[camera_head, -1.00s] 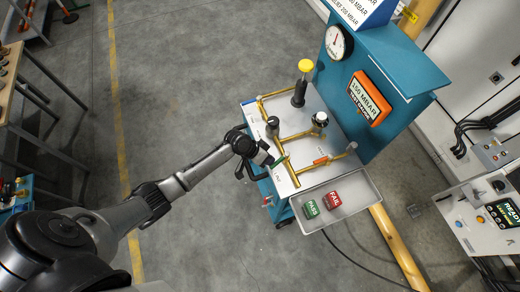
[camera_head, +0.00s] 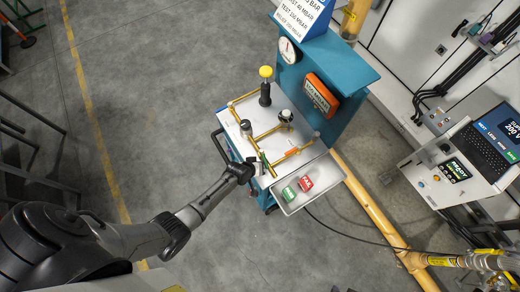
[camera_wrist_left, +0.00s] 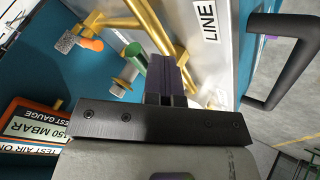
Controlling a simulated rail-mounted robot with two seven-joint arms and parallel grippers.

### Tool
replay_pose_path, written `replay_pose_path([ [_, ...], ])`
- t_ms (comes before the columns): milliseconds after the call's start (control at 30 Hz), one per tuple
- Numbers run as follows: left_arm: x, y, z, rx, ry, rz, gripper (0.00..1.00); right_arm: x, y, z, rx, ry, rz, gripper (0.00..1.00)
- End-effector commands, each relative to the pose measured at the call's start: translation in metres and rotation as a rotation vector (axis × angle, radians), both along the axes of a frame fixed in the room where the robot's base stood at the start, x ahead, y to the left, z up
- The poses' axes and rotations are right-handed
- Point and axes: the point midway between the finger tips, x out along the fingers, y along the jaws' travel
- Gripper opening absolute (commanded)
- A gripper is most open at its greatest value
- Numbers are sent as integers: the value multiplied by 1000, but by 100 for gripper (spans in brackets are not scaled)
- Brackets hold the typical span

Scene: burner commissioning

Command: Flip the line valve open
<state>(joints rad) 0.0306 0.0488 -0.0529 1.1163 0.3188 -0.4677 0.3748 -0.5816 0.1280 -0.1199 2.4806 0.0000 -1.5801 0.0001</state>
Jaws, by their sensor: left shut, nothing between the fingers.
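The line valve's green lever (camera_head: 264,158) is on the brass pipework at the front of the bench panel. In the head view it looks roughly in line with its pipe. In the left wrist view the green lever (camera_wrist_left: 136,58) shows just left of my fingers, near the white LINE label (camera_wrist_left: 205,20). My left gripper (camera_head: 256,166) is at the panel's front edge, beside the lever; its fingers (camera_wrist_left: 168,75) are shut and empty. Whether they touch the lever I cannot tell. My right gripper is out of view.
A second valve with an orange lever (camera_head: 292,151) sits to the right. A tray (camera_head: 322,178) with green PASS and red FAIL blocks is at the front. A black handle (camera_head: 218,146) borders the bench's left side.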

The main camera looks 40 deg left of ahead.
Motion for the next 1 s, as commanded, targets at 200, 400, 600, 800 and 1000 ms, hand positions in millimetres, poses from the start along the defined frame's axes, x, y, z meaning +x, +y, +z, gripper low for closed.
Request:
replay_pose_path([
  [200,6,-10,0,-3,0,0,0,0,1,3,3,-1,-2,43],
  [400,10,-15,0,-3,1,-1,0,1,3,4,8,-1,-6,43],
  [600,11,-17,-1,-3,2,-3,0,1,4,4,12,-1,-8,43],
  [800,12,-19,-1,-3,3,-3,0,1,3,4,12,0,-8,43],
  [1000,12,-19,-2,-4,4,-4,0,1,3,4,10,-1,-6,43],
])
